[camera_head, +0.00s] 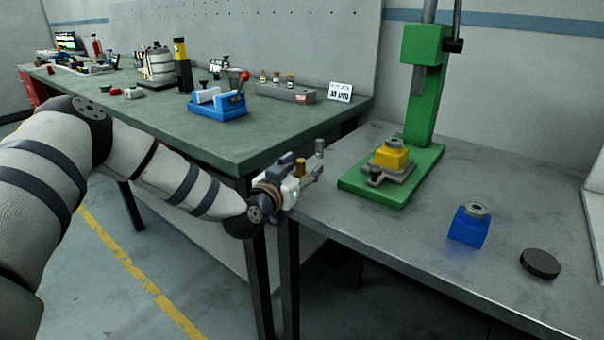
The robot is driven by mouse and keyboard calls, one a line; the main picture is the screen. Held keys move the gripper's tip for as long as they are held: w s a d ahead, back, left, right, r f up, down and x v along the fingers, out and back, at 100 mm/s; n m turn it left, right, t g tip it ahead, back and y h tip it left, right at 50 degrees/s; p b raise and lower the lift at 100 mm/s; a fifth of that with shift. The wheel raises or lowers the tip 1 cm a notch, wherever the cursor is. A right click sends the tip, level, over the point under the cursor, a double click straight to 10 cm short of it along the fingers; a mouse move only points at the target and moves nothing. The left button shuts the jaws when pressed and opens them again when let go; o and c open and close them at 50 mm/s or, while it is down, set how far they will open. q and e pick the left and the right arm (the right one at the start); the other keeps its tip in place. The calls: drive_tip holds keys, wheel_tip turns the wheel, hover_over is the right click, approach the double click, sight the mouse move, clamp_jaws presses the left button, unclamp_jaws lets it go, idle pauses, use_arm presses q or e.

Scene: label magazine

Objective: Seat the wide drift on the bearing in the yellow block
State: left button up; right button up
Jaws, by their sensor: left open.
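The yellow block (391,157) sits on the base of a green press, with a grey ring-shaped bearing (396,143) on its top. My left gripper (308,177) is open at the left edge of the grey bench, left of the press base. My right gripper is out of view.
The green press (424,120) rises behind the yellow block, its ram above it. A blue block (468,228) with a grey ring and a black disc (540,263) stand to the right. The green-topped bench (190,140) at left holds a blue fixture (217,106). The grey bench's front middle is clear.

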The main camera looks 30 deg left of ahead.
use_arm(q)
clamp_jaws()
drive_tip(key=shift+r, duration=0.2)
